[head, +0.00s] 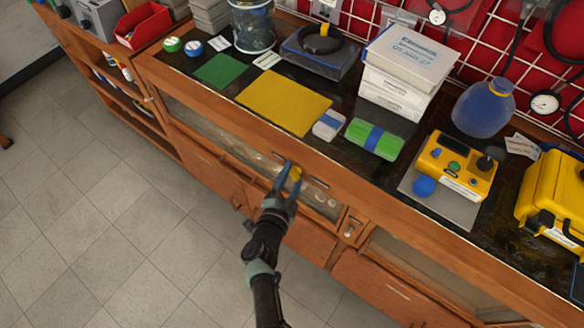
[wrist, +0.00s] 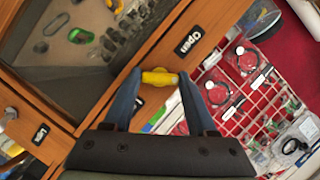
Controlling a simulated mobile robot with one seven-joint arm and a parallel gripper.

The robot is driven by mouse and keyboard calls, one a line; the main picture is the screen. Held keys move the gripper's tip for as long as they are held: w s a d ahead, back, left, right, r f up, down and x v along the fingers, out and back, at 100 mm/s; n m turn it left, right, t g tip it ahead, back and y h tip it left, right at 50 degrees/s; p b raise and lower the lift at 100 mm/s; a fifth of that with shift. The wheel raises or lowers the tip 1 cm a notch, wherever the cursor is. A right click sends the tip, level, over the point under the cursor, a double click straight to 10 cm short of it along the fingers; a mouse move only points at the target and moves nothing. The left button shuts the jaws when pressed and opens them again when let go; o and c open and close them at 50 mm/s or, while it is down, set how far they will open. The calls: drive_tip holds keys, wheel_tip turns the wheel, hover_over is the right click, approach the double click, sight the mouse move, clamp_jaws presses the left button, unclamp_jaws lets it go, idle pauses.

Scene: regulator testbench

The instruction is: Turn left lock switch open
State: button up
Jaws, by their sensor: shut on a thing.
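The lock switch is a small yellow turn knob (head: 296,173) on the wooden front rail of the workbench, above a glass panel. It also shows in the wrist view (wrist: 160,77), lying crosswise between my fingertips. My gripper (head: 288,174) has its blue fingers on either side of the knob and is shut on it. In the wrist view the fingers (wrist: 158,88) stand at the knob's two ends. A black "Open" label (wrist: 188,40) sits on the wood near the knob. The knob's base is partly hidden.
A glass-fronted compartment (wrist: 78,50) with several tools lies beside the knob. A black "Lift" label (wrist: 40,133) is at lower left. On the benchtop are a yellow mat (head: 284,102), a green bundle (head: 375,139) and a yellow regulator box (head: 457,166). The floor in front is clear.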

drive_tip(key=shift+a+n+g+p, duration=0.1)
drive_tip(key=shift+n+g+p, duration=0.3)
drive_tip(key=shift+n+p, duration=0.35)
drive_tip(key=o, duration=1.4)
drive_tip(key=shift+c, duration=0.2)
drive_tip(key=shift+s, duration=0.1)
drive_tip(key=p+v, duration=0.5)
drive_tip(key=v, duration=0.7)
drive_tip(key=shift+s+a, duration=0.3)
drive_tip(key=shift+r, duration=0.1)
